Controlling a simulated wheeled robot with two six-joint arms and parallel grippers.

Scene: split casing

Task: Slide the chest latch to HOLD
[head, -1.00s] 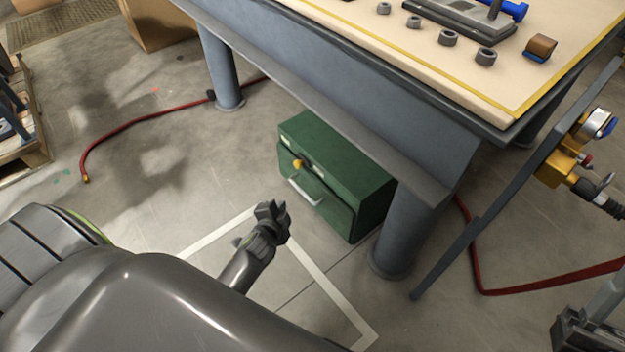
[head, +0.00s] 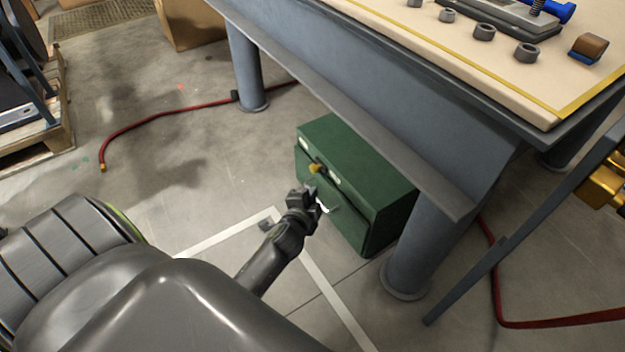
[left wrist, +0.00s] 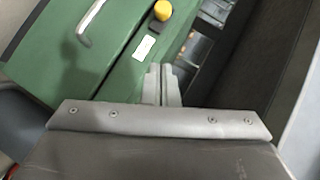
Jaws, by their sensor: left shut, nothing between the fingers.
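The green chest (head: 385,183) stands on the floor under the workbench. Its yellow latch knob (head: 315,169) sits high on the front face, and the knob also shows at the top of the left wrist view (left wrist: 162,10). A pale label (left wrist: 144,47) and a metal handle (left wrist: 90,22) are on the front. My left gripper (head: 309,194) is shut and empty, in front of the chest and just below the knob in the head view. In the left wrist view its closed fingers (left wrist: 162,84) are apart from the knob. My right gripper is out of view.
The workbench (head: 400,120) overhangs the chest, with a thick leg (head: 412,250) close to its right. A red hose (head: 165,118) lies on the floor at left.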

